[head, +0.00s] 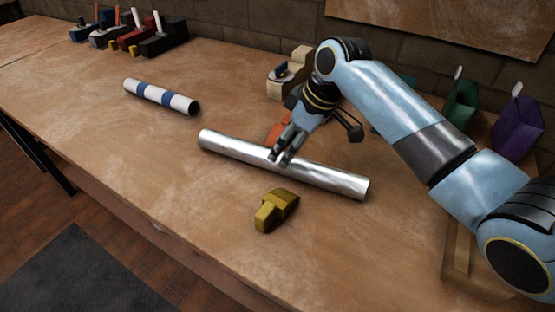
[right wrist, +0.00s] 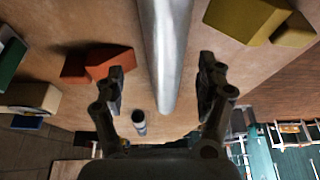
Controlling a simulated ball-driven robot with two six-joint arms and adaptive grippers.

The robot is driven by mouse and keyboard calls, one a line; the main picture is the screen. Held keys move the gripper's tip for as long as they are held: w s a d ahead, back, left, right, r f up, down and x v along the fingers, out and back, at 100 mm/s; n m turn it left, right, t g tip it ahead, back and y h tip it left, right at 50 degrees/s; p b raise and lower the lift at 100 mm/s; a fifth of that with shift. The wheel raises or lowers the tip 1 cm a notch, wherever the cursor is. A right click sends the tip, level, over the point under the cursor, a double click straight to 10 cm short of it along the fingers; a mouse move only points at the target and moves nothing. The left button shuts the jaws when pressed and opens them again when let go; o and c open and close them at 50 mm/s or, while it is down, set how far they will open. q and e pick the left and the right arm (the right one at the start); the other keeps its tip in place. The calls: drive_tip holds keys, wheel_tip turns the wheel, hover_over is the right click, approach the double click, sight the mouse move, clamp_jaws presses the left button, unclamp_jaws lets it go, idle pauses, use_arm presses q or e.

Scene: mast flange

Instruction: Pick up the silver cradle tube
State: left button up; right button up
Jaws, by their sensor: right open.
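The silver tube (head: 325,179) lies on its side on the wooden bench, running from the middle towards the lower right in the head view. My right gripper (head: 280,157) points down at the tube, its fingertips overlapping the tube's middle in that view. In the right wrist view the right gripper (right wrist: 162,88) is open and empty, with the silver tube (right wrist: 167,45) showing between its two fingers. I cannot tell whether the fingers reach down past the tube's sides or touch it. My left gripper is not in view.
A yellow block (head: 275,210) lies in front of the tube, and an orange block (head: 277,128) lies behind it near the gripper. A white-and-blue striped tube (head: 160,97) lies farther left. Green (head: 461,105) and purple (head: 517,131) objects stand right. The bench's left front is clear.

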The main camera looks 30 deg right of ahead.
sight(281, 154)
drive_tip(key=x, duration=0.4)
drive_tip(key=shift+s+a, duration=0.15)
drive_tip(key=shift+a, duration=0.2)
drive_tip(key=shift+f, duration=0.4)
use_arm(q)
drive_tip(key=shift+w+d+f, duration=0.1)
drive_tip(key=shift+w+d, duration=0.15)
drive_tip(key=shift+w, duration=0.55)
use_arm(e)
drive_tip(key=c, duration=0.5)
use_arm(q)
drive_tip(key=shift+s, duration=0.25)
use_arm(e)
clamp_jaws()
